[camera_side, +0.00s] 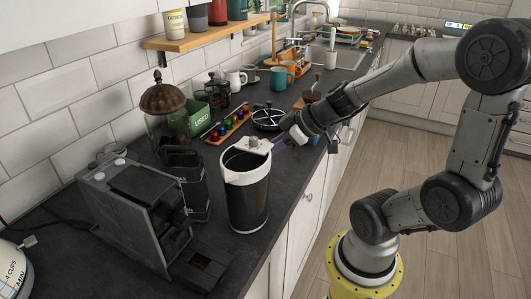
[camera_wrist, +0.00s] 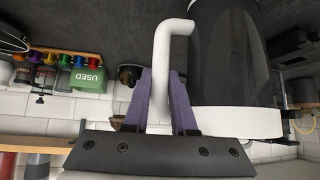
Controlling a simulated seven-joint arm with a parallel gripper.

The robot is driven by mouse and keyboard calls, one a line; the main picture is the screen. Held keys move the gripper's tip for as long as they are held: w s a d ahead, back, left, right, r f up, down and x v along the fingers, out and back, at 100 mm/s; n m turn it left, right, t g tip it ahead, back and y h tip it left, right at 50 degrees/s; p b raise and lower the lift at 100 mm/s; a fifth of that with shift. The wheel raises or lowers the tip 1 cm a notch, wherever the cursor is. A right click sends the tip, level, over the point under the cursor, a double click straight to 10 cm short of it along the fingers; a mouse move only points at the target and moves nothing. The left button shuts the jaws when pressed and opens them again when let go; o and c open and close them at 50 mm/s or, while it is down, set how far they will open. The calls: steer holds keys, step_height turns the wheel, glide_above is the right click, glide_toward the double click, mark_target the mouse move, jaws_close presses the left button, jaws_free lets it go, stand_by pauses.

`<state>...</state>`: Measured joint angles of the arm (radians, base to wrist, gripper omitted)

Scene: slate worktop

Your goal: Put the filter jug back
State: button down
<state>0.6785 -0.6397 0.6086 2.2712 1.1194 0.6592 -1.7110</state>
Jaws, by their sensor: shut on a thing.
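The filter jug (camera_side: 248,200) has a dark body, a white rim and a white lid. It stands upright over the worktop close to its front edge; I cannot tell whether its base touches. My gripper (camera_side: 277,147) reaches it from the upper right, at the handle side. In the wrist view the purple fingers of my gripper (camera_wrist: 161,78) are on either side of the white handle, shut on it. The jug's dark body (camera_wrist: 222,50) and white rim fill the right of that view. The handle is mostly hidden in the side view.
A pod rack (camera_side: 229,124), green bin (camera_side: 196,118) and round black rack (camera_side: 267,118) lie farther back. The front edge drops off just right of the jug.

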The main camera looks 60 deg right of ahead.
stand_by(0.3)
steer(key=c, duration=0.7)
jaws_free()
steer(key=shift+f, duration=0.15)
steer(key=shift+c, duration=0.2)
steer(key=shift+r, duration=0.25)
steer(key=v, duration=0.7)
steer(key=shift+s, duration=0.2)
steer(key=shift+r, duration=0.1)
